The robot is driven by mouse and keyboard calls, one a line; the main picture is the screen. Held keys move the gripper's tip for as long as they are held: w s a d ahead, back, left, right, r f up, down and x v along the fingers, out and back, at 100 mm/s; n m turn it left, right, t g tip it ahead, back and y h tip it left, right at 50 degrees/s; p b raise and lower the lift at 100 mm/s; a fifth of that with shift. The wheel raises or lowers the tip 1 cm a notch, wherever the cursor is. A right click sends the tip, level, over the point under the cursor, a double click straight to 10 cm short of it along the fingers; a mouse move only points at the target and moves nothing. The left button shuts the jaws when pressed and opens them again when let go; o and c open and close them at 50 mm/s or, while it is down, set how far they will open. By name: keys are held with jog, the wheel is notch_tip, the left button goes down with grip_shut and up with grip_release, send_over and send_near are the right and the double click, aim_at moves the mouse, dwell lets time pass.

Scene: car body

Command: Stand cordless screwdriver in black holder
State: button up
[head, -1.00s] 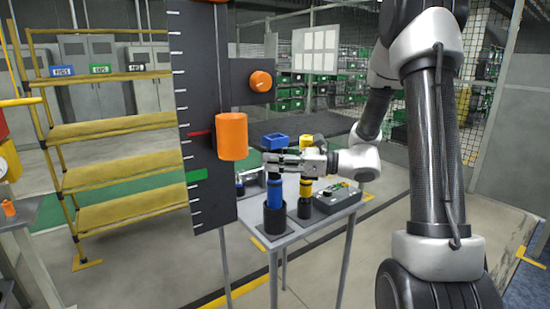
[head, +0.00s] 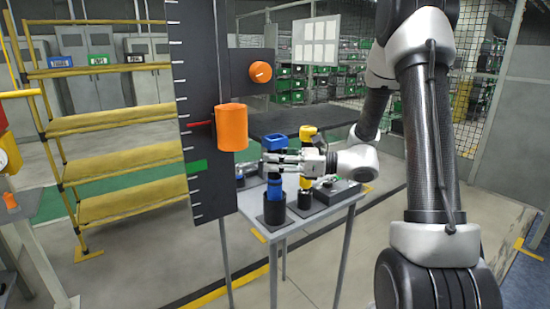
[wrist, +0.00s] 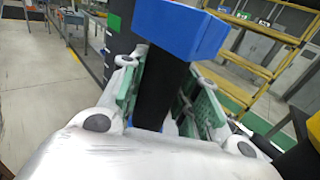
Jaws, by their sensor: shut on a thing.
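The cordless screwdriver has a blue base block (head: 275,142), a dark handle and a blue lower part (head: 275,186). It is upright. My gripper (head: 274,162) is shut around its dark handle. In the wrist view the handle (wrist: 162,88) is between the green finger pads, under the blue block (wrist: 182,28). The black holder (head: 274,209) stands at the front left of the small grey table. The screwdriver's lower part reaches down to the holder's mouth and looks partly inside it. Its tip is hidden.
A second screwdriver with a yellow block (head: 307,131) stands upright in another dark holder (head: 303,200) just right. A dark control box (head: 338,191) lies on the grey table (head: 290,230). An orange cylinder (head: 231,127) on a dark upright panel (head: 196,110) is close on the left.

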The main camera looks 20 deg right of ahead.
jog(key=shift+f, duration=0.35)
jog(key=o, duration=1.2)
jog(key=v, duration=1.2)
jog(key=v, duration=0.8)
